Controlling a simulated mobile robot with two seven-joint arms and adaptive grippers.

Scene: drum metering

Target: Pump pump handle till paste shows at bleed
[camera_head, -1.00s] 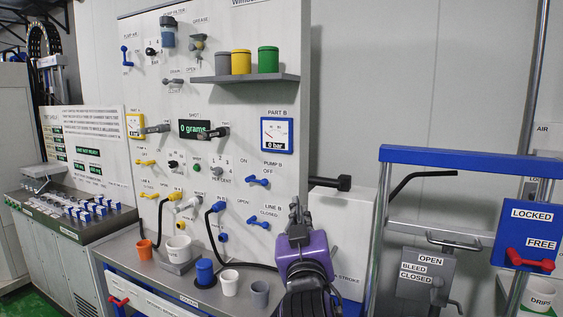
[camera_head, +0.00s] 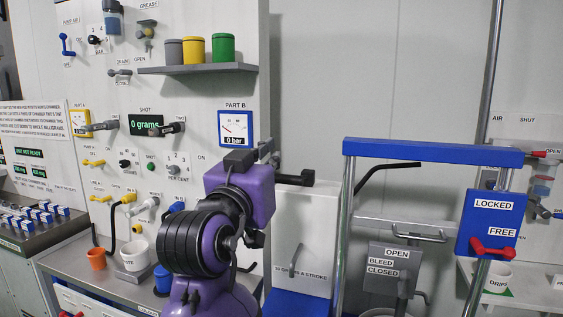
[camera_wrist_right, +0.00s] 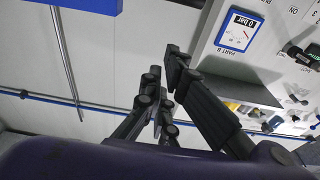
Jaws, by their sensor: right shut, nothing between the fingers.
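A black bar with a thick end (camera_head: 294,178), which looks like the pump handle, sticks out above a white box (camera_head: 305,222) marked with a stroke label. My right gripper (camera_head: 268,152), on its purple arm, is just left of and above this bar, partly hidden behind my wrist. In the right wrist view its dark fingers (camera_wrist_right: 166,82) are together and empty, and no handle shows between them. The bleed panel (camera_head: 388,262) reads OPEN, BLEED, CLOSED, with a grey lever (camera_head: 403,287) at its lower right. I cannot make out paste there. My left gripper is not in view.
A blue-topped frame (camera_head: 432,152) stands right of the box, with a thin black curved rod (camera_head: 390,168) behind it. A LOCKED/FREE plate (camera_head: 490,222) has a red handle. The PART B gauge (camera_head: 236,128) reads 0 bar. Cups stand on the bench at left.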

